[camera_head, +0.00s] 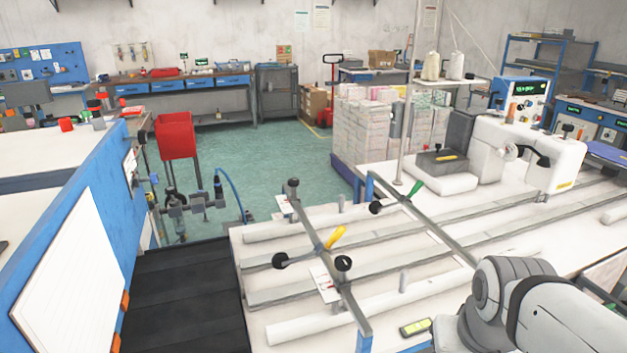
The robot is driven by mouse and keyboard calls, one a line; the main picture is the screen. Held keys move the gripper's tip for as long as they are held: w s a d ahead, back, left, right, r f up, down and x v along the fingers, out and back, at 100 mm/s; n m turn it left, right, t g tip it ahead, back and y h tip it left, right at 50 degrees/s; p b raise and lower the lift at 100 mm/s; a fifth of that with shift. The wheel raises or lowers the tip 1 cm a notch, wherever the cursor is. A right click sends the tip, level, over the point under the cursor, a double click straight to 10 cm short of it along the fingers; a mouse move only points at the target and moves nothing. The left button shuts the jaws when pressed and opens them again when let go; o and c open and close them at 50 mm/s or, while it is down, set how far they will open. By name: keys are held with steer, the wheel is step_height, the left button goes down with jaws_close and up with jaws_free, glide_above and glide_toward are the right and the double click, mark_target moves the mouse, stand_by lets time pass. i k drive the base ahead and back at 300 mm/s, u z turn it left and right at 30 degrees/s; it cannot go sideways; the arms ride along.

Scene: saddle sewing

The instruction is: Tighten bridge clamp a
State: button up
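Two bridge-like clamp bars cross the white work table. The nearer bar (334,265) has a yellow lever (336,238), a black side knob (280,261) and black top knobs (343,263) near its ends. White tags lie beside it, too small to read. The farther bar (440,233) has a green lever (416,187) and a black knob (376,207). I cannot tell which one is clamp a, or how tight either is. My arm enters at the bottom right, to the right of the nearer bar. My gripper is out of the frame.
The white table (390,262) carries long rails and white rolls. A white sewing machine (530,155) stands at its back right. A device with a green display (416,327) lies near my arm. A dark walkway (185,300) runs along the left, beside a blue-framed panel (75,260).

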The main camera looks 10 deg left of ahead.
mark_target(293, 182)
steer(key=u, duration=3)
steer(key=k, duration=0.9)
steer(key=z, duration=1.05)
steer(key=i, duration=1)
steer(key=u, duration=0.1)
